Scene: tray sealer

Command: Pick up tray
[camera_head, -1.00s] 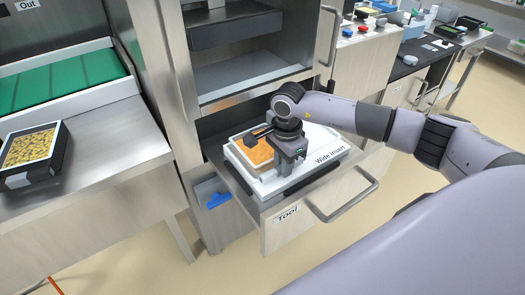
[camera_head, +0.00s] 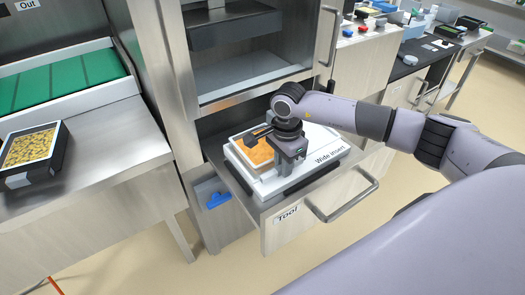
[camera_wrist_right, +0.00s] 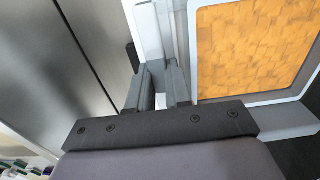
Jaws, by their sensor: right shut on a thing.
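The tray (camera_head: 232,150) has a pale rim and orange contents. It sits on the white plate marked "Wide insert" (camera_head: 325,150) in the open drawer. My right gripper (camera_head: 283,168) points down at the tray's near right side and hides part of it. In the right wrist view its fingers (camera_wrist_right: 165,85) are close together on the pale rim of the tray (camera_wrist_right: 193,45); the contact itself is partly hidden. The tray looks level and I cannot see a gap under it. My left gripper is not in view.
The drawer labelled "Tool" (camera_head: 287,215) is pulled out, with a bar handle (camera_head: 345,203) in front. The metal cabinet's open bay (camera_head: 245,75) is above it. A black tray of yellowish pieces (camera_head: 63,152) stands on the left bench by a green belt (camera_head: 65,78).

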